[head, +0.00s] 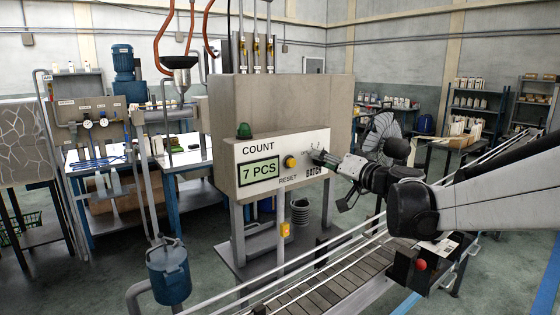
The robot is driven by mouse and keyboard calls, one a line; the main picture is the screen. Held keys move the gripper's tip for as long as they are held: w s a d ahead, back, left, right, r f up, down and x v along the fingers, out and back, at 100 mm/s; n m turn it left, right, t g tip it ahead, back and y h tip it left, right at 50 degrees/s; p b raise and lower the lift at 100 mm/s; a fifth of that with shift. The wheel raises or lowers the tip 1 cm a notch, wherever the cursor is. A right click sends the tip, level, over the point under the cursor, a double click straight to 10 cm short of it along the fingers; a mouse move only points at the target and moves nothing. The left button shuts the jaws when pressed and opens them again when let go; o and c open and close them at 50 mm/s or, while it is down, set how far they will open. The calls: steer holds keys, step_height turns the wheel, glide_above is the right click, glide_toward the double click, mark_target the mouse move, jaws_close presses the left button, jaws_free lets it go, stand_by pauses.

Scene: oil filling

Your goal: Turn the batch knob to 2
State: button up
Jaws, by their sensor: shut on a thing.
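The batch knob (318,156) is on the white control panel (262,150), right of the yellow reset button (290,162) and above the "BATCH" label. Small marks show above the knob, too small to read, so its setting cannot be told. My gripper (325,157) reaches in from the right and is shut on the knob, hiding most of it. The green-lit display (259,173) reads "7 PCS" under the word "COUNT".
A green lamp (244,131) sits on the panel's upper left edge. A slatted conveyor (325,287) with rails runs below my arm. A fan (380,135) stands behind my gripper.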

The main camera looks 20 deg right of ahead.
stand_by(0.5)
steer(key=o, duration=1.1)
steer(key=shift+o, duration=0.2)
steer(key=v, duration=1.2)
